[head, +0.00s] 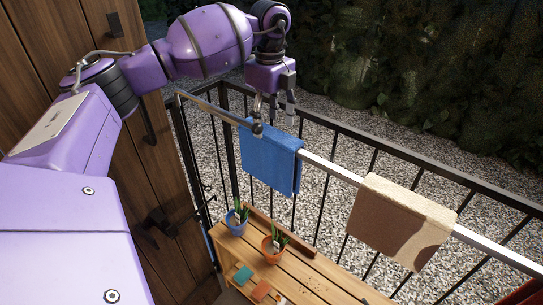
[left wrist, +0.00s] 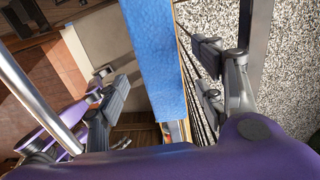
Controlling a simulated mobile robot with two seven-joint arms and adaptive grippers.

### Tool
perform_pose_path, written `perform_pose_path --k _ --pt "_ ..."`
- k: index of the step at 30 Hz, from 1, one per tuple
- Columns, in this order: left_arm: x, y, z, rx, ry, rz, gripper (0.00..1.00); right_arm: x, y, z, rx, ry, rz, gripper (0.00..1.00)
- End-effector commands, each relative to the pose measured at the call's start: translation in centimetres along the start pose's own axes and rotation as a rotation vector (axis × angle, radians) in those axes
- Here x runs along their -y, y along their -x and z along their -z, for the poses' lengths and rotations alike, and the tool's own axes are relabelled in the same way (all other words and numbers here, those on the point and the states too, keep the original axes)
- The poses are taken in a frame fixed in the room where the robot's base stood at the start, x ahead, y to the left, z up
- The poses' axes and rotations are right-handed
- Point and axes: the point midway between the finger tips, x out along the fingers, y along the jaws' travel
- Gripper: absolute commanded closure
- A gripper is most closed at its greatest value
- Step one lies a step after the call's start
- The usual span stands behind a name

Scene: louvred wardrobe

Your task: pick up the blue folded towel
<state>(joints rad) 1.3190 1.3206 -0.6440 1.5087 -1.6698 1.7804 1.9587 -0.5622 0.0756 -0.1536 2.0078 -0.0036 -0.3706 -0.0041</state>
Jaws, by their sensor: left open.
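The blue folded towel (head: 271,160) hangs over the metal rail of the balcony railing in the head view. My left gripper (head: 273,118) is above the towel's top edge, fingers pointing down. In the left wrist view the towel (left wrist: 152,60) runs as a blue strip between the two open fingers of my left gripper (left wrist: 160,88). There is a gap on each side, and the fingers do not appear to touch it. My right gripper is in neither view.
A beige and brown towel (head: 399,221) hangs farther right on the rail (head: 331,168). Below stands a wooden bench (head: 322,281) with potted plants in a blue pot (head: 236,223) and an orange pot (head: 272,246). A wooden wardrobe (head: 165,185) stands at left.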

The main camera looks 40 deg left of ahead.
Motion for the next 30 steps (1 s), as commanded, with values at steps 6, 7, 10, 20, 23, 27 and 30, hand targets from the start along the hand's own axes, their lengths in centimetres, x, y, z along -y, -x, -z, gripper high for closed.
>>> perform_pose_path --k 6,7,10,20,23,27,30 --pt "0.1 -3.1 -0.3 -0.002 -0.003 0.0 0.38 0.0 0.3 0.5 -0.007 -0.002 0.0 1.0" --pt "0.1 -3.5 -0.3 -0.002 -0.003 0.0 0.38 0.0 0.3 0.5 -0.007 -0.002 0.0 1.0" --pt "0.1 -4.4 -0.3 -0.003 -0.003 0.001 0.38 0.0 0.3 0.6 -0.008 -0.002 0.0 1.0" --pt "0.2 -4.7 -0.2 -0.003 -0.003 0.002 0.48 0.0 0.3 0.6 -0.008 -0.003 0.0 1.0" --pt "0.2 -4.6 -0.2 -0.003 -0.004 0.002 0.61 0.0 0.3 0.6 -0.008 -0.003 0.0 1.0" --pt "0.2 -4.6 -0.2 -0.003 -0.004 0.002 0.8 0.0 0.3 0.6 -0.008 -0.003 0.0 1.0" --pt "0.2 -4.6 -0.2 -0.003 -0.004 0.002 0.93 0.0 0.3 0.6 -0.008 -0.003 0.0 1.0"
